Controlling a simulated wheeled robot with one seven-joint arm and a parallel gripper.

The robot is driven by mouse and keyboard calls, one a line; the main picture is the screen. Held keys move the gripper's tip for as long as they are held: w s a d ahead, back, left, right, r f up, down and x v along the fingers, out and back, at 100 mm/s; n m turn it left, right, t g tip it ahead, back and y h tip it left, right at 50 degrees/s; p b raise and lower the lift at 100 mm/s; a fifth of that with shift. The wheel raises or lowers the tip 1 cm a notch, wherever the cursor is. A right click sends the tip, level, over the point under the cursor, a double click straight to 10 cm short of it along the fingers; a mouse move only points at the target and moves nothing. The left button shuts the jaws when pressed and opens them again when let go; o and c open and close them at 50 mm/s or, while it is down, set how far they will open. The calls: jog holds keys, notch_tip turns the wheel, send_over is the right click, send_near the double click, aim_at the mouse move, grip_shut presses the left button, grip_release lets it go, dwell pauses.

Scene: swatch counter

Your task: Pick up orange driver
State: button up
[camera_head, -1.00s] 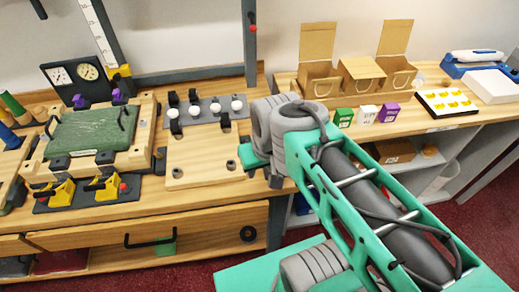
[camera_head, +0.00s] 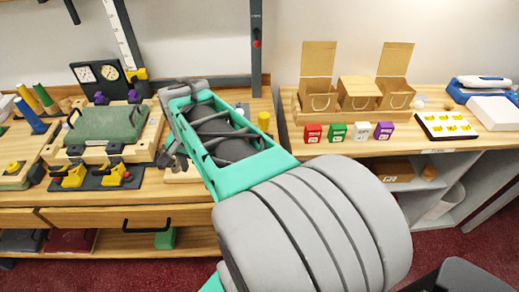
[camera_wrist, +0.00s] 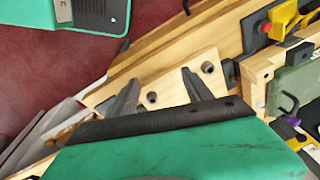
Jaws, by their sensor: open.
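I cannot make out an orange driver for certain in either view. Upright tool handles stand at the far left of the counter in the head view: a green one (camera_head: 43,96) and a blue one (camera_head: 30,115). My gripper (camera_wrist: 158,90) is open in the wrist view, with its two dark fingers spread apart and nothing visible between them but the board beneath. It points down over a light wooden board (camera_wrist: 180,83) with dark round holes or studs. In the head view, my arm hides much of the board and the counter's middle.
A green pad (camera_head: 108,122) on a wooden base and yellow clamps (camera_head: 72,176) stand left of my arm. A yellow cylinder (camera_head: 264,121) stands just right of it. Cardboard boxes (camera_head: 358,93) and small coloured boxes (camera_head: 337,132) occupy the right counter. A grey post (camera_head: 256,45) rises behind.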

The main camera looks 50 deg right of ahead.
jog(key=s+d+m+p, duration=0.1)
jog(key=s+d+m, duration=0.1)
jog(key=d+m, duration=0.3)
jog(key=s+d+m+g+p, duration=0.1)
jog(key=s+d+m, duration=0.2)
jog(key=d+m, duration=0.3)
jog(key=s+d+m, duration=0.2)
jog(key=d+m, duration=0.4)
jog(key=d, duration=0.1)
jog(key=shift+s+f+g+y+p, duration=0.1)
jog(key=shift+s+g+y+p, duration=0.25)
jog(key=shift+g+y+p, duration=0.05)
jog(key=shift+m, duration=0.4)
jog(key=f, duration=0.2)
jog(key=f+p, duration=0.1)
jog(key=f, duration=0.1)
jog(key=f+p, duration=0.1)
jog(key=f, duration=0.2)
jog(key=shift+s+d+f, duration=0.1)
jog(key=shift+s+d, duration=0.15)
jog(key=shift+s, duration=0.1)
jog(key=shift+f, duration=0.4)
jog(key=shift+c, duration=0.6)
grip_shut()
